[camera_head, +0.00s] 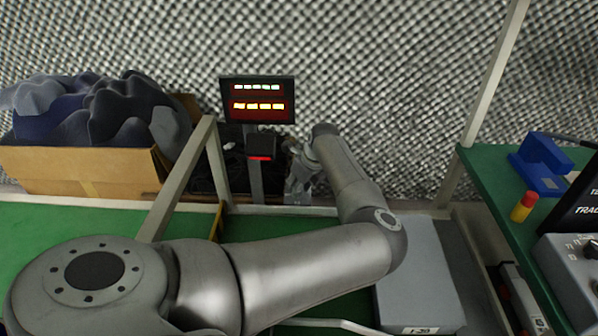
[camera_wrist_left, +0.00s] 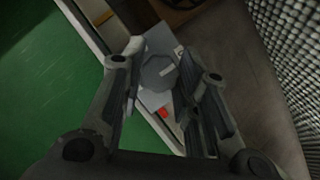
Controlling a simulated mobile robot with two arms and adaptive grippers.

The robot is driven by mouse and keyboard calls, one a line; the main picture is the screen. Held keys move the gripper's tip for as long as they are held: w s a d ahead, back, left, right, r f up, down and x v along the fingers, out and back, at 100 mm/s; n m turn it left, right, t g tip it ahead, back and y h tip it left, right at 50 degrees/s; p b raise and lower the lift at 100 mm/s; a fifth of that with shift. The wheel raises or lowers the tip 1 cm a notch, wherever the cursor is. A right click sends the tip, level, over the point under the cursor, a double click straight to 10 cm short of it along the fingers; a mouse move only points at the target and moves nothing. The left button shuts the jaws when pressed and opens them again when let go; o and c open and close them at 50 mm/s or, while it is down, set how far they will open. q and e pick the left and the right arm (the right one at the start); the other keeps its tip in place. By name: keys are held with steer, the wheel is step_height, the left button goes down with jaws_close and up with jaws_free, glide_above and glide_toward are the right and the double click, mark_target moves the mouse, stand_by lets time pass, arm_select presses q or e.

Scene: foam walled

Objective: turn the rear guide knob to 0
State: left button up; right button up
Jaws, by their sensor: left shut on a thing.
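The rear guide knob appears to be the grey, many-sided knob (camera_wrist_left: 157,73) in the left wrist view. It sits between the fingers of my left gripper (camera_wrist_left: 165,80), on a pale rail beside the green surface. A small red mark (camera_wrist_left: 163,112) shows just below it. My left gripper is shut on this knob. In the head view, my left gripper (camera_head: 298,178) reaches down behind the green table, beside the display post. The knob cannot be made out there, and its setting is not readable. My right gripper is not in view.
A display (camera_head: 258,100) with lit digits stands behind the gripper. A cardboard box (camera_head: 85,172) of dark foam pieces is at the left. A grey box (camera_head: 420,275) lies under my arm. A green table (camera_head: 490,185) with a blue device (camera_head: 540,165) is at the right.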

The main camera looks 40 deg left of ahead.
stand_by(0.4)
arm_select(q)
steer(key=o, duration=1)
steer(key=shift+w+f+n+g+b, duration=0.15)
steer(key=shift+n+g+b, duration=0.25)
steer(key=shift+n+b, duration=0.8)
steer(key=n+g+b, duration=0.1)
steer(key=n+b, duration=0.2)
steer(key=shift+a+n+g, duration=0.1)
steer(key=shift+n+g, duration=0.2)
steer(key=shift+n+g+h+b, duration=0.35)
steer(key=shift+n+b, duration=0.2)
steer(key=shift+n, duration=0.25)
steer(key=p+v, duration=0.1)
steer(key=v, duration=0.2)
steer(key=p+v, duration=0.1)
steer(key=v, duration=0.2)
steer(key=shift+d, duration=0.25)
steer(key=w+d, duration=0.6)
steer(key=d, duration=0.3)
steer(key=shift+d+f+p, duration=0.2)
steer(key=shift+f+p, duration=0.05)
steer(key=shift+p, duration=0.05)
